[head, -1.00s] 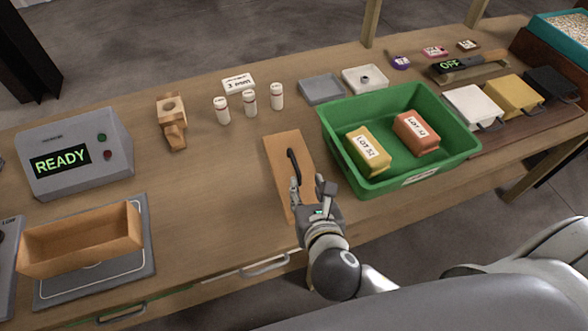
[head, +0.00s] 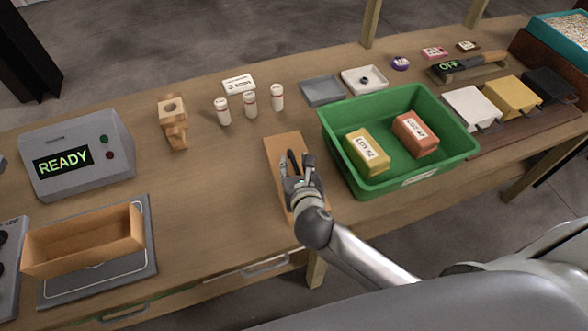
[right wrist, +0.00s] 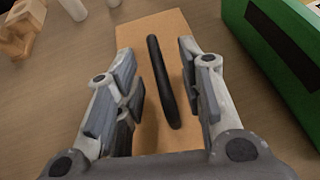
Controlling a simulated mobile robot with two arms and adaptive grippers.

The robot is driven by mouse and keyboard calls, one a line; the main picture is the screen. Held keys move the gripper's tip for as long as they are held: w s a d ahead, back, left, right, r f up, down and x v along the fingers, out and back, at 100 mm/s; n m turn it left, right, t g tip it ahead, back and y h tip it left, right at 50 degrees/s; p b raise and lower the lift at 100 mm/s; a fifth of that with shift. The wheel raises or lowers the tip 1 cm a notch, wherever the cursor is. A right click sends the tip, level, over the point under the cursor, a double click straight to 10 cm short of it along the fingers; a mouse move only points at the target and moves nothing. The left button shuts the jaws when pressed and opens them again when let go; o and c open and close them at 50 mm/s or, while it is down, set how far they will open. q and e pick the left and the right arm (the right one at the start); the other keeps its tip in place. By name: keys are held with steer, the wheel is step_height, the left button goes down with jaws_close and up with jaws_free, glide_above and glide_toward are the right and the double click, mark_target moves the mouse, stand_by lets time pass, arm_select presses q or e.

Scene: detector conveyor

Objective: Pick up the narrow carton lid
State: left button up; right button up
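The narrow carton lid (head: 284,145) is a flat tan board lying on the table, left of the green bin. A black handle (right wrist: 160,75) runs along its middle. My right gripper (head: 298,163) is over the lid. In the right wrist view my right gripper (right wrist: 160,80) is open, with one finger on each side of the handle and a gap on both sides. The lid's near part is hidden by the gripper in the head view. The open carton (head: 85,243) stands on a grey plate at the left. My left gripper is not in view.
The green bin (head: 455,135), holding a yellow pack (head: 366,152) and a red pack (head: 414,134), stands close to the right of the lid. Several white bottles (head: 250,104) stand behind it. The table left of the lid is clear.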

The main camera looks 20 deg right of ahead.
steer(key=shift+c, duration=0.3)
jaws_close()
steer(key=shift+r, duration=0.65)
steer(key=r, duration=0.1)
steer(key=s+r, duration=0.1)
steer(key=r, duration=0.1)
steer(key=d+r, duration=0.1)
steer(key=shift+s+r, duration=0.15)
steer(key=shift+s, duration=0.15)
steer(key=s+d+r+p, duration=0.5)
steer(key=s+d+r, duration=0.1)
steer(key=s, duration=0.4)
steer(key=shift+d+r, duration=0.35)
steer(key=shift+r, duration=0.4)
